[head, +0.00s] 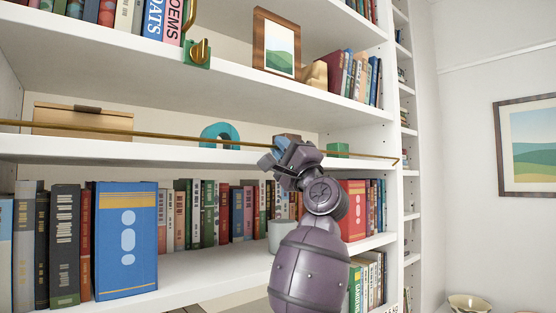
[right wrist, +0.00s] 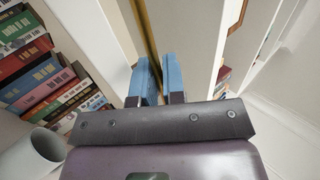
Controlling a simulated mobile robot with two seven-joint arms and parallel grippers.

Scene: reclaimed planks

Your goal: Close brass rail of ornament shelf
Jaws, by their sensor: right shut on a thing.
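The brass rail (head: 150,134) runs across the front of the ornament shelf (head: 110,148), from the left picture edge to the right upright. Its right end (head: 396,161) is near the upright; I cannot tell if it is seated there. My right gripper (head: 277,150) is at the rail, right of the teal arch, and hides a short part of it. In the right wrist view the rail (right wrist: 146,38) runs down to between the blue fingers (right wrist: 159,82), which are shut on it. My left gripper is in neither view.
On the ornament shelf stand a wooden box (head: 82,120), a teal arch (head: 222,133) and a green block (head: 338,149). Books and a pale cup (head: 281,236) stand on the shelf below, close to my right arm. A brass hook (head: 198,52) is on the shelf above.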

